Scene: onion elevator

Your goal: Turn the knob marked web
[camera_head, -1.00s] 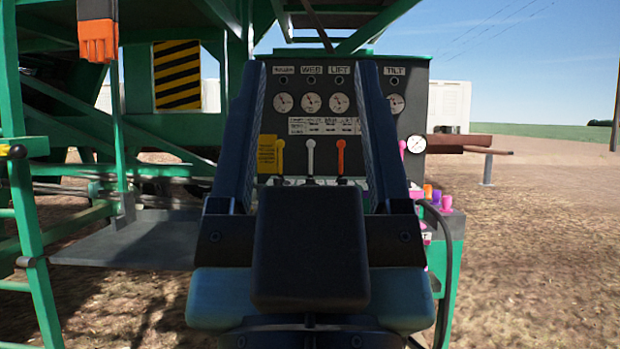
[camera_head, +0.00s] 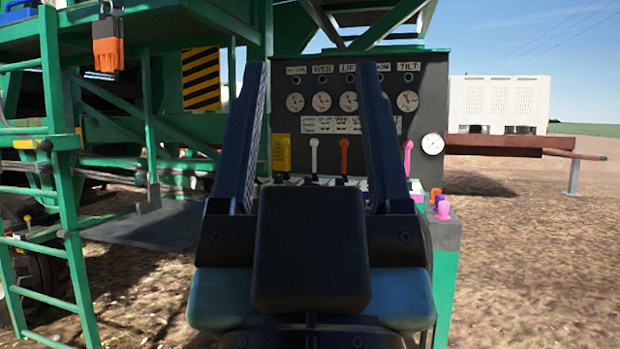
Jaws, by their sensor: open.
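A dark control panel (camera_head: 430,110) stands ahead, with a row of labels, small round knobs and gauges. The label WEB (camera_head: 322,69) is second from the left. A small dark round knob (camera_head: 323,79) sits just below it, and a white gauge (camera_head: 321,102) lies below that. My gripper (camera_head: 311,68) is open and empty, its two blue fingers pointing up in the view. The WEB label, knob and gauge show between the fingers. The gripper appears apart from the panel. The right finger partly covers a label and gauge between LIFT and TILT.
Yellow, white, orange and pink levers (camera_head: 408,158) stand below the gauges. A round gauge (camera_head: 432,144) and coloured knobs (camera_head: 440,203) are at the right. A green ladder (camera_head: 80,250) and grey platform (camera_head: 150,228) are at the left. Open dry ground (camera_head: 540,260) lies to the right.

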